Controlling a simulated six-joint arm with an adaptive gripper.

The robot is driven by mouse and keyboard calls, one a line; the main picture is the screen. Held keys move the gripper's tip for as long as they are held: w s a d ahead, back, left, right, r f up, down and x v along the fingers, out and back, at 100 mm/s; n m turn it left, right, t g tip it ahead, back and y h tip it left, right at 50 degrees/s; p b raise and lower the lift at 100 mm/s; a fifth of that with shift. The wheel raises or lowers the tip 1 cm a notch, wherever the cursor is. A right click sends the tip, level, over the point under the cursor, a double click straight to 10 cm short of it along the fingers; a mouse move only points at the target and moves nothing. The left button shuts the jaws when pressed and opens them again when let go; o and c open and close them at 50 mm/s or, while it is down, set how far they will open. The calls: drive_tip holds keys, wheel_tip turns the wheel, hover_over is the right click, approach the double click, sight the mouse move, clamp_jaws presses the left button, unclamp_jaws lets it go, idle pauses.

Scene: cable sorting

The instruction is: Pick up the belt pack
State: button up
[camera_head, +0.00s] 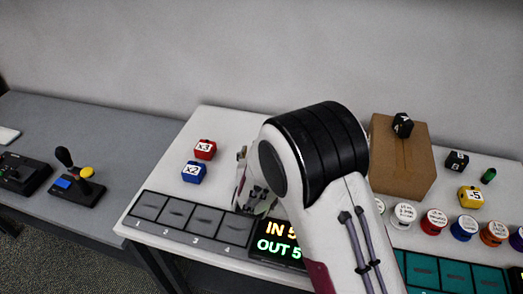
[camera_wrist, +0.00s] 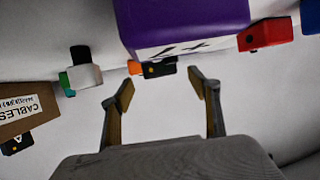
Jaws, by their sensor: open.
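My gripper (camera_wrist: 164,90) is open, its two fingers apart with nothing between them. In the head view it is partly hidden behind my arm, above the white table near the row of numbered pads. I cannot tell for sure which thing is the belt pack. A small black block with an orange part (camera_wrist: 158,69) lies beyond the fingertips, partly covered by a large purple block (camera_wrist: 190,25) with a white label. Another small black block with a white letter (camera_head: 403,124) sits on the cardboard box (camera_head: 400,165).
Red (camera_head: 205,149) and blue (camera_head: 194,172) labelled blocks stand left of my gripper. A yellow block (camera_head: 470,197), a black block (camera_head: 456,161), a green cylinder (camera_head: 488,175) and several round coloured spools are at the right. A lit display (camera_head: 277,245) is at the front edge.

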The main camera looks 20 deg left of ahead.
drive_tip(key=shift+f+x, duration=0.2)
drive_tip(key=shift+x, duration=1.95)
drive_tip(key=shift+s, duration=0.1)
drive_tip(key=c, duration=1.3)
